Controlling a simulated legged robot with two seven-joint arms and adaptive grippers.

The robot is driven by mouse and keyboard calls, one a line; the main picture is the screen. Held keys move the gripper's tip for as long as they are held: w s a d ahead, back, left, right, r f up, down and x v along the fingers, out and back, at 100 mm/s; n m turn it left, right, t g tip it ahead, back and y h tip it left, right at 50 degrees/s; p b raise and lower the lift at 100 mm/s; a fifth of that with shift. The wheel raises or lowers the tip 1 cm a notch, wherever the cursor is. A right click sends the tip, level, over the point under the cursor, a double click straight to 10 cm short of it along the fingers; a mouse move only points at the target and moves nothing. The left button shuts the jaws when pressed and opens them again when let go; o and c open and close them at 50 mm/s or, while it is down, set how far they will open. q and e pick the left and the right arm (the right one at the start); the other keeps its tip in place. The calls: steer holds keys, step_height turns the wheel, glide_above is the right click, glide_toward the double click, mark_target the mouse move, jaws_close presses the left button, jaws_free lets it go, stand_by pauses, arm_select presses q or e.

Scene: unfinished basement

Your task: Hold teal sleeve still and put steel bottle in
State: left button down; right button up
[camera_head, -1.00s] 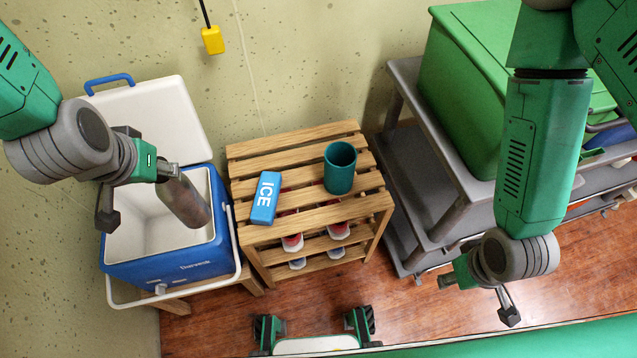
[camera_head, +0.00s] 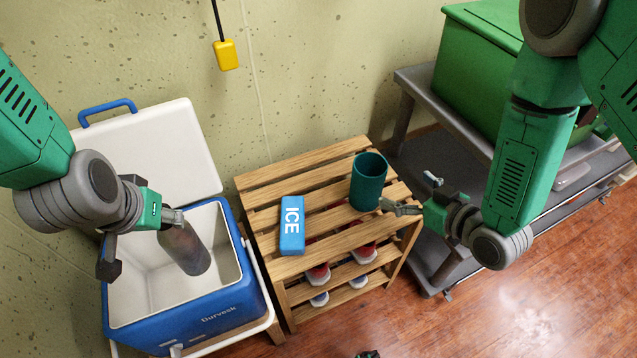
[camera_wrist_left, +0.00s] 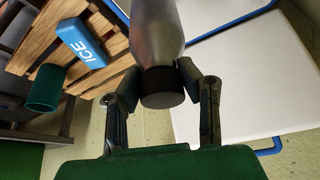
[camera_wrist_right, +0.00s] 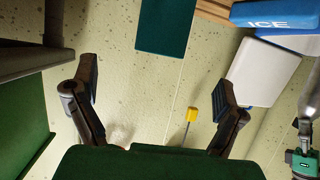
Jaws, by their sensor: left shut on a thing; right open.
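The teal sleeve (camera_head: 368,188) stands upright, open end up, near the right end of the slatted wooden stand. It also shows in the left wrist view (camera_wrist_left: 45,88). The steel bottle (camera_head: 187,251) hangs tilted over the open cooler, its lower part at the cooler's mouth. My left gripper (camera_head: 167,220) is shut on it near its black cap, as the left wrist view (camera_wrist_left: 158,84) shows. My right gripper (camera_head: 410,192) is open, close to the sleeve's right side. In the right wrist view the sleeve (camera_wrist_right: 165,25) lies beyond the fingertips, not between them.
A blue ICE pack (camera_head: 292,226) lies on the wooden stand (camera_head: 300,263), left of the sleeve. The blue and white cooler (camera_head: 238,299) stands left with its lid (camera_head: 150,150) open. A grey cart (camera_head: 425,78) with a green bin (camera_head: 480,65) is at right.

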mark_target(359, 165)
arm_select(q)
steer(key=shift+a+f, duration=0.4)
steer(key=shift+a, duration=0.1)
arm_select(e)
steer(key=w+a, duration=0.1)
steer(key=w+a+f, duration=0.1)
steer(key=w, duration=0.1)
steer(key=shift+a, duration=0.3)
arm_select(q)
steer(key=shift+d+f+b, duration=0.6)
steer(key=shift+f+b, duration=0.05)
steer(key=shift+b, duration=0.35)
arm_select(e)
steer(key=x, duration=0.7)
steer(key=shift+w+d+f, duration=0.15)
steer(key=shift+d+f, duration=0.05)
steer(key=shift+d, duration=0.2)
arm_select(q)
steer(key=shift+a+f, duration=0.15)
steer(key=shift+a, duration=0.35)
arm_select(e)
steer(key=shift+w+a, duration=0.3)
steer(key=shift+a, duration=0.25)
arm_select(q)
steer(key=shift+d, duration=0.1)
